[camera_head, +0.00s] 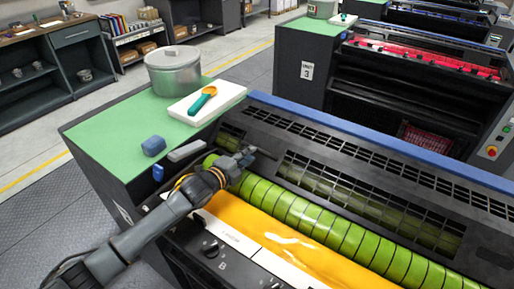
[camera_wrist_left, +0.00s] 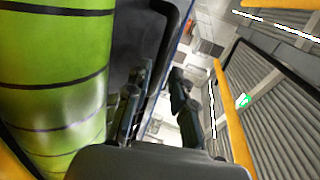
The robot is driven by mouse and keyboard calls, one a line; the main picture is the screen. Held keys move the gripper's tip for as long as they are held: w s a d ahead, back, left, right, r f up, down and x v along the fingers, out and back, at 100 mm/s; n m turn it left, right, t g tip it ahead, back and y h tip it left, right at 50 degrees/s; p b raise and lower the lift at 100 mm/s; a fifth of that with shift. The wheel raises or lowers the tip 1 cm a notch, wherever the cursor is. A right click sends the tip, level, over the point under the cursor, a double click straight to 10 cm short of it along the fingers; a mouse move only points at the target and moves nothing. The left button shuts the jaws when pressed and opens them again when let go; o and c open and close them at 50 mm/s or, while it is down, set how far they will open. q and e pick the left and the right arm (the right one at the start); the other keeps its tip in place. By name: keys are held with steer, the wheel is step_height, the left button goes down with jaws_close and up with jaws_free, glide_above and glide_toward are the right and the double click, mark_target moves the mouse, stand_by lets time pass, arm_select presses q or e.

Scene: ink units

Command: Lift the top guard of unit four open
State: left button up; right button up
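The near press unit, its own number not readable, has a black slotted top guard (camera_head: 362,172) lying over a green banded roller (camera_head: 300,212). The guard looks lowered, with the roller bare along its near edge. My left gripper (camera_head: 247,157) is at the guard's left end, just above the roller. In the left wrist view, the left gripper's fingers (camera_wrist_left: 160,108) stand apart, with the roller (camera_wrist_left: 55,85) to their left. A dark panel edge (camera_wrist_left: 168,50) runs down towards the gap between them; whether they touch it is unclear. My right gripper is not in view.
A metal tin (camera_head: 173,75), a white slab (camera_head: 207,103) with a teal-and-orange tool (camera_head: 203,100) and a blue block (camera_head: 153,146) stand on the green top left of the guard. A yellow ink tray (camera_head: 290,240) lies before the roller. Unit 3 (camera_head: 308,70) stands behind, across an aisle.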

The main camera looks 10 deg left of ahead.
arm_select(q)
steer(key=shift+x, duration=2.65)
steer(key=shift+c, duration=0.2)
jaws_close()
